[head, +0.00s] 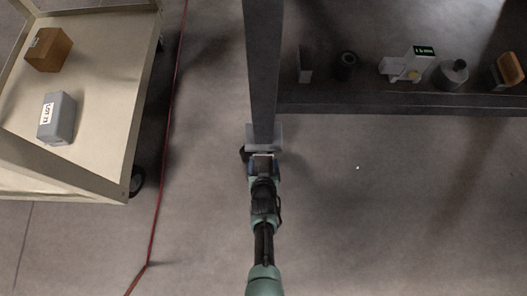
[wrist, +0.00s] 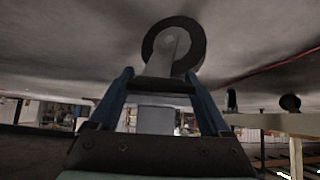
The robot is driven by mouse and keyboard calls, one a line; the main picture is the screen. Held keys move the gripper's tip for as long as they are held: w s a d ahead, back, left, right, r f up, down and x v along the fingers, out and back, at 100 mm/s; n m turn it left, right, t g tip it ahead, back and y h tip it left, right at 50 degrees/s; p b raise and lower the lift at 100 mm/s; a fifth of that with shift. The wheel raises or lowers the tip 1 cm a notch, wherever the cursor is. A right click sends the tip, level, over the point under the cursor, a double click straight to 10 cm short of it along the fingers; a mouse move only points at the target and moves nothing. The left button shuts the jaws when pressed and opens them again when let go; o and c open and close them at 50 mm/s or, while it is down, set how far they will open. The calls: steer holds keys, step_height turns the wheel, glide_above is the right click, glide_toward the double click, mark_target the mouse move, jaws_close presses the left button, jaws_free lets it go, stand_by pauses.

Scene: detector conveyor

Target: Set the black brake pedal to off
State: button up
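In the wrist view a dark caster wheel (wrist: 173,46) with a pale grey fork stands against the floor, which shows at the top of the picture. A dark bar (wrist: 162,86) lies across the foot of the fork, between the two blue fingertips; it looks like the black brake pedal, but its tilt is hard to read. My gripper (wrist: 158,80) has its fingers wide apart, one on each side of the bar. Contact cannot be told. In the head view my gripper (head: 262,156) is at the near end of a grey beam, which hides the wheel and pedal.
A cream cart (head: 100,172) with a brown box (head: 48,49) and a grey box (head: 57,118) stands at left. A red cable (head: 163,180) runs along the floor. A dark shelf (head: 400,103) with several items is at upper right. Floor at lower right is clear.

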steer(key=shift+o, duration=1)
steer(key=shift+r, duration=0.1)
steer(key=shift+s+r+p, duration=0.25)
steer(key=shift+r+p, duration=0.2)
steer(key=shift+p, duration=0.2)
steer(key=p+v, duration=1.1)
steer(key=v, duration=0.1)
steer(key=shift+p, duration=0.35)
steer(key=shift+f, duration=0.2)
